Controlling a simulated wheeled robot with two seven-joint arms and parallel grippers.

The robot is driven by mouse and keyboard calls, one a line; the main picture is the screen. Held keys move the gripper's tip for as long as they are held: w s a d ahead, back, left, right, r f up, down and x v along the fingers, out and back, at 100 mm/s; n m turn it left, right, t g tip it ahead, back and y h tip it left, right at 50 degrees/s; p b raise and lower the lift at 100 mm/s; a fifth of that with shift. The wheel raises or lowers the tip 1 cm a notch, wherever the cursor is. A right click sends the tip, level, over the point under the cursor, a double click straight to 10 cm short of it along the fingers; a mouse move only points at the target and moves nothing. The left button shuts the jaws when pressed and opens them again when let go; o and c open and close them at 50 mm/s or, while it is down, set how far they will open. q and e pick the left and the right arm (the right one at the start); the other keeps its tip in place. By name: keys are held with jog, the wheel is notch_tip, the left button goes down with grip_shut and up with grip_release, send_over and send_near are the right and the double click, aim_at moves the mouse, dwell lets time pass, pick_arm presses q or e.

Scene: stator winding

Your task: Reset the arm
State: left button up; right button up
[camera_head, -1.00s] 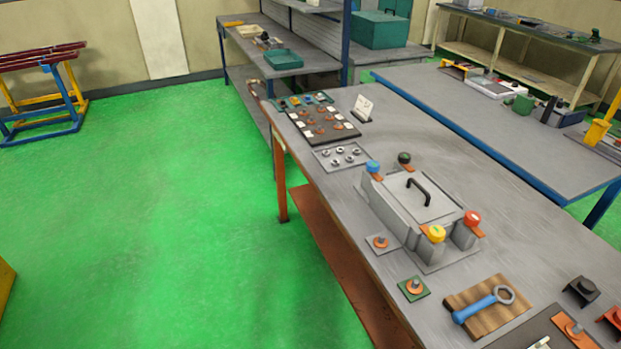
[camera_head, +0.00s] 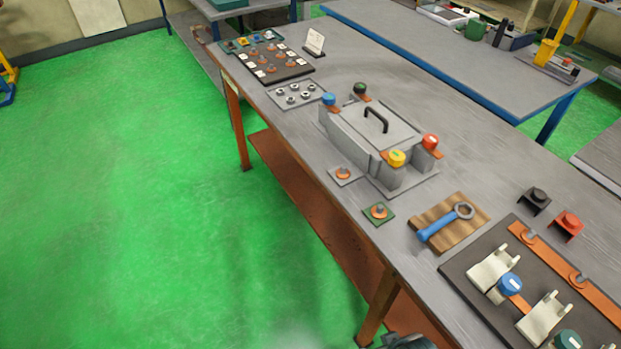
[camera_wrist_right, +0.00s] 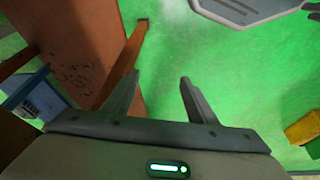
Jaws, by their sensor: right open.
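My right gripper (camera_wrist_right: 158,92) is open and empty in the right wrist view. Its two fingers are apart, with green floor (camera_wrist_right: 165,60) between and beyond them. A rust-brown table leg or panel (camera_wrist_right: 75,40) stands close to the left of the fingers. In the head view a dark shape (camera_head: 405,342) shows at the bottom edge beside the workbench; I cannot tell for sure that it is part of my arm. My left gripper is in neither view.
The grey workbench (camera_head: 300,150) holds a lidded grey box (camera_head: 375,135) with coloured knobs, a blue wrench (camera_head: 445,225) on a wooden block and a dark board (camera_head: 480,292) with fittings. A yellow object (camera_wrist_right: 303,128) is at the wrist view's right.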

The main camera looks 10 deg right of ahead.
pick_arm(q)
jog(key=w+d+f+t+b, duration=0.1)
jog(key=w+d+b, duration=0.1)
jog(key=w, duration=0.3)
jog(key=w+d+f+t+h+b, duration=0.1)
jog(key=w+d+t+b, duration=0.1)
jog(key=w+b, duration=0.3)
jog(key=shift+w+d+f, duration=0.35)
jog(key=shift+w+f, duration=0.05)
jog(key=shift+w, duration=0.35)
pick_arm(e)
jog(key=s+f, duration=0.2)
jog(key=f, duration=1)
jog(key=s+a+f, duration=0.1)
jog(key=s+f, duration=0.2)
jog(key=f, duration=0.9)
jog(key=s+f+t+y, duration=0.1)
jog(key=s+f, duration=0.2)
jog(key=f, duration=1)
jog(key=shift+a+n, duration=0.3)
